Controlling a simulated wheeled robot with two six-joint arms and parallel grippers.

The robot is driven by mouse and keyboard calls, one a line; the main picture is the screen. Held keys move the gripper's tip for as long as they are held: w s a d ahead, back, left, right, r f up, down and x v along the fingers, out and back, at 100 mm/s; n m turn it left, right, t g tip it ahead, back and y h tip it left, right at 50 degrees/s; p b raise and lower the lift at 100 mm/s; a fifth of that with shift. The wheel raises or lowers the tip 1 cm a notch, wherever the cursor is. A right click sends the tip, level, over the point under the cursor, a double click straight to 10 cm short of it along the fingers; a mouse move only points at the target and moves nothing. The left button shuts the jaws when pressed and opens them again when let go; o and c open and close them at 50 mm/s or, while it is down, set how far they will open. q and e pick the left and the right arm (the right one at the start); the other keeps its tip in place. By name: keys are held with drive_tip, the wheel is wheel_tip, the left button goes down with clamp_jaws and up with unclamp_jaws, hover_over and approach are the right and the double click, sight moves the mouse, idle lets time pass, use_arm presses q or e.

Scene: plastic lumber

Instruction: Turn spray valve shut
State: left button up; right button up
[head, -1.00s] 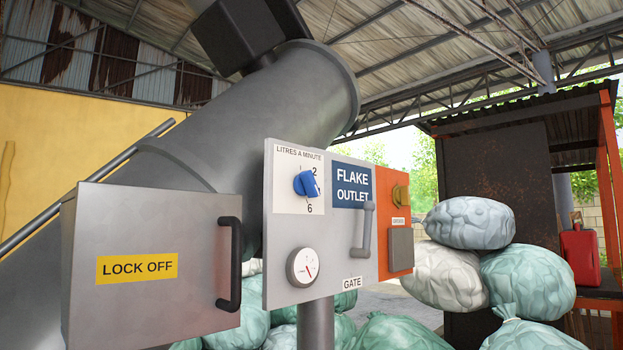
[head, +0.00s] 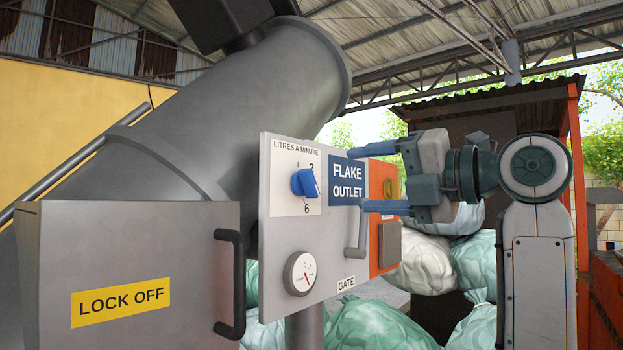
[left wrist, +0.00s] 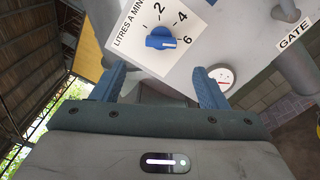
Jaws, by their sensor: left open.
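The blue valve knob (head: 305,182) sits on a white dial plate marked "LITRES A MINUTE" on the grey panel (head: 335,270). In the left wrist view the knob (left wrist: 160,39) shows with numbers 2, 4 and 6 around it. Its pale mark is on the right, on the side of the 6. My left gripper (head: 358,179) is open, its blue fingers pointing left toward the knob, apart from it. In the left wrist view the open fingers (left wrist: 158,70) are on either side below the knob, with nothing between them. My right gripper is out of view.
The panel carries a grey gate handle (head: 358,232), a gauge (head: 300,273) and an orange section (head: 376,185) beside my gripper. A grey "LOCK OFF" box (head: 130,245) with a black handle stands left. Filled bags (head: 425,262) lie behind.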

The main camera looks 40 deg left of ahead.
sight(315, 184)
use_arm(q)
drive_tip(key=a+p, duration=0.1)
drive_tip(key=a, duration=0.2)
drive_tip(key=a+p, duration=0.2)
drive_tip(key=a, duration=0.1)
drive_tip(key=a+p, duration=0.1)
drive_tip(key=a, duration=0.2)
drive_tip(key=shift+s+r+p, duration=0.1)
drive_tip(key=shift+s+p, duration=0.2)
drive_tip(key=shift+s, duration=0.1)
drive_tip(key=shift+a+p, duration=0.3)
drive_tip(key=shift+a, duration=0.25)
drive_tip(key=shift+c, duration=0.2)
drive_tip(key=shift+f, duration=0.2)
drive_tip(key=c, duration=0.9)
